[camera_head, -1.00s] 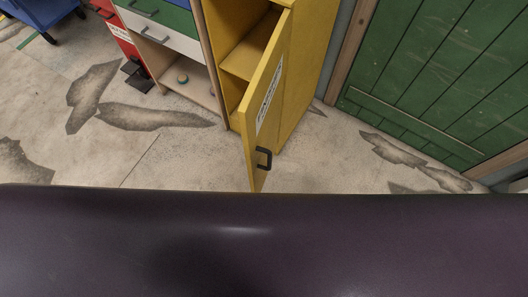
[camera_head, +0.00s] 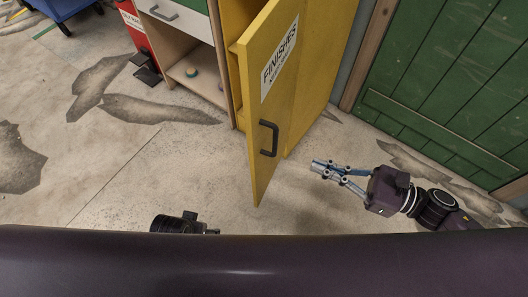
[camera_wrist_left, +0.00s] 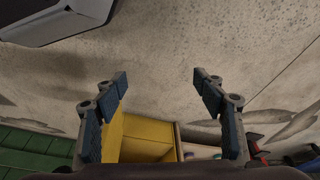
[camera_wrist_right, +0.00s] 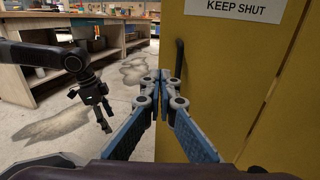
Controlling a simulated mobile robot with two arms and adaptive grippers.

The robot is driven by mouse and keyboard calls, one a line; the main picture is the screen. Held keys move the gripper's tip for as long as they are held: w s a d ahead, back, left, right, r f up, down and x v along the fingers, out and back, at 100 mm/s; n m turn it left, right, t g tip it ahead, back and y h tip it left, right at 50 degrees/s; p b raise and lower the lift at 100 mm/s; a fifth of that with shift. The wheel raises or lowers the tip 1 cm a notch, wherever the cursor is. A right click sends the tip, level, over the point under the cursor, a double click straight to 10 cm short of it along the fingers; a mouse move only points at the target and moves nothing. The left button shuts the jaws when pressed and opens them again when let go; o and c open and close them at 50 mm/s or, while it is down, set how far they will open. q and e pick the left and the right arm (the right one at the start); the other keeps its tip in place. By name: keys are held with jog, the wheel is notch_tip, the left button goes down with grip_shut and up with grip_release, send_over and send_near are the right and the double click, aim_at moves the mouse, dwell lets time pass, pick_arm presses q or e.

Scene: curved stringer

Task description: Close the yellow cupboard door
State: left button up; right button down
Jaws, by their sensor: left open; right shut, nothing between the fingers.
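The yellow cupboard door (camera_head: 272,110) stands open, swung out toward me, with a "FINISHES" label and a black handle (camera_head: 267,139). Part of the yellow cupboard (camera_head: 318,75) shows behind it. My right gripper (camera_head: 318,167) is shut and empty, to the right of the door's outer face. In the right wrist view its fingertips (camera_wrist_right: 165,75) are in front of the yellow door (camera_wrist_right: 222,80), close to the handle; I cannot tell whether they touch. My left gripper (camera_wrist_left: 160,82) is open and empty in the left wrist view; its fingers are out of the head view.
A green plank door (camera_head: 455,90) is at the right. The stained concrete floor (camera_head: 150,160) in front is clear.

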aim_at(253, 141)
jog(key=x, duration=1.3)
jog(key=shift+r+p, duration=0.15)
jog(key=shift+p, duration=0.25)
jog(key=shift+w+a, duration=0.2)
jog(key=shift+a, duration=0.2)
pick_arm(q)
jog(key=f, duration=0.1)
jog(key=s+f, duration=0.1)
jog(key=shift+f, duration=0.3)
jog(key=shift+w+r, duration=0.1)
jog(key=shift+w, duration=0.15)
